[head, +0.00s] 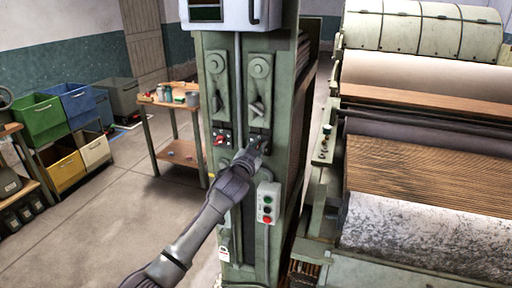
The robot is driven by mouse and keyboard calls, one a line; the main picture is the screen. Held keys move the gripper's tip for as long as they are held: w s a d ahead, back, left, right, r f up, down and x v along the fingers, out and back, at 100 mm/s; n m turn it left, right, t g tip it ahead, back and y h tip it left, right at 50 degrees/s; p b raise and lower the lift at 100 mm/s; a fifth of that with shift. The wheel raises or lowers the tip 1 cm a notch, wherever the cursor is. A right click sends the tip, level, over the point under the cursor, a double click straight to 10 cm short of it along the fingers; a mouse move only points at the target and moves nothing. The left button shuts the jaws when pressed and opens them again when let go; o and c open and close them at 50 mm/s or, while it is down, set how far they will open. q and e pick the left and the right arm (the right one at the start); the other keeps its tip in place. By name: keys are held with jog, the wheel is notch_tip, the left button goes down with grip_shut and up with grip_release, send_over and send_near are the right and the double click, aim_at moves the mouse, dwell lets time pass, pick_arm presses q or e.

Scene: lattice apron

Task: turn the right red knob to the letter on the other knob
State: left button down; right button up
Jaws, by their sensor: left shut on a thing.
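A red knob (220,140) sits on a small dark plate on the left of the green machine column (240,200). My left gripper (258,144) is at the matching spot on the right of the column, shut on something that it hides. From its place this is likely the right red knob, but its letter and pointing direction cannot be seen. The letter on the left knob is too small to read. My right gripper is not in view.
A grey button box (268,203) with green and red buttons hangs just below my left gripper. Two levers (257,107) are above. A large roller machine (425,150) stands on the right. A wooden table (165,103) and coloured bins (42,118) stand on the left, with clear floor before them.

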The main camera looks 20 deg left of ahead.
pick_arm(q)
jog(key=m, duration=0.3)
jog(key=shift+d+r, duration=0.1)
jog(key=shift+d, duration=0.05)
jog(key=shift+d+m, duration=0.15)
jog(key=shift+m, duration=1.85)
jog(key=c, duration=1.2)
grip_release()
jog(key=shift+w+f, duration=0.2)
jog(key=shift+f, duration=0.2)
jog(key=s, duration=1.2)
jog(key=shift+a, duration=0.2)
